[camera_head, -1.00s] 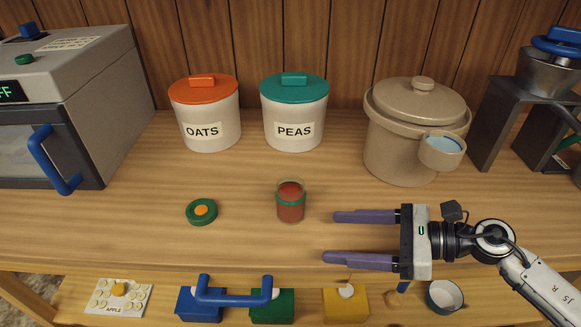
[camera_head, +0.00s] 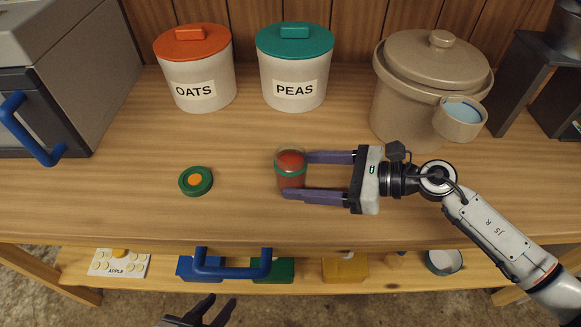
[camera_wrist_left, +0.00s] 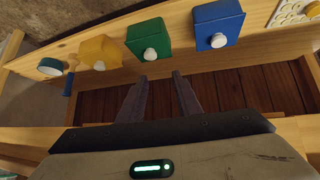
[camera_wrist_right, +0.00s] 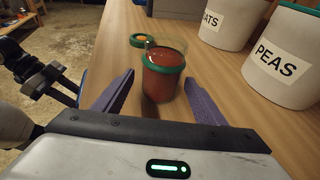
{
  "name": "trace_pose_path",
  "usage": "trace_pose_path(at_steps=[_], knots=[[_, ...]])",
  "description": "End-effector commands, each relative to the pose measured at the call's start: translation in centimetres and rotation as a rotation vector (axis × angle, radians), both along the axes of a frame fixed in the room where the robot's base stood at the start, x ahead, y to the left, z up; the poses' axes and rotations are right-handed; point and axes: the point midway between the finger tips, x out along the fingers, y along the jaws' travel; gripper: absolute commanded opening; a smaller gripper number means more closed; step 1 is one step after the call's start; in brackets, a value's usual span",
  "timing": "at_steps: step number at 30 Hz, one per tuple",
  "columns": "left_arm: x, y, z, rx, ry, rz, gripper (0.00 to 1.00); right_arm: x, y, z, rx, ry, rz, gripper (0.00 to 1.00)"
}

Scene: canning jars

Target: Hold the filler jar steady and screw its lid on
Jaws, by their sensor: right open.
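The filler jar (camera_head: 291,181) is clear glass with red contents and a green band. It stands upright and uncovered on the counter. Its green lid (camera_head: 195,181) with an orange centre lies flat to its left. My right gripper (camera_head: 296,176) is open, its purple fingertips at either side of the jar. In the right wrist view the jar (camera_wrist_right: 162,80) stands between the fingers, with gaps visible, and the lid (camera_wrist_right: 138,39) shows behind it. My left gripper (camera_head: 221,299) is low in front of the counter, empty, its fingers apart; they also show in the left wrist view (camera_wrist_left: 160,76).
OATS (camera_head: 198,75) and PEAS (camera_head: 293,70) canisters stand at the back, with a beige pot (camera_head: 405,100) to their right. A blue-handled oven (camera_head: 40,90) is at left. A lower shelf holds coloured blocks, including a yellow one (camera_head: 345,268). Counter around the lid is clear.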

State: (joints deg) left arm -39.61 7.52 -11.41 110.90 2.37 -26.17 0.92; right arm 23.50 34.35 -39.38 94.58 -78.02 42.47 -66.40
Motion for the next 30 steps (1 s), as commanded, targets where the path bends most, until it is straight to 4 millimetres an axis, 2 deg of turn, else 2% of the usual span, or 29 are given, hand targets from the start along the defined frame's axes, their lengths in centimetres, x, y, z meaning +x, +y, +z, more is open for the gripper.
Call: trace_pose_path(at_steps=[6, 17, 24, 30], knots=[[0.0, 0.0, -0.5, 0.003, 0.004, -0.003, 0.31, 0.6, 1.6, -0.6, 0.001, -0.001, -0.001, 0.65], [0.7, -0.2, 0.1, 0.001, -0.011, -0.006, 0.31, 0.7, 2.0, -0.6, 0.000, 0.001, -0.001, 0.65], [0.7, -0.2, 0.1, 0.000, -0.013, -0.006, 0.31, 0.6, 2.0, -0.7, 0.000, 0.001, -0.001, 0.31], [0.6, -0.3, 0.1, -0.001, -0.013, -0.005, 0.31, 0.6, 1.9, -0.7, 0.000, 0.000, -0.001, 0.31]])
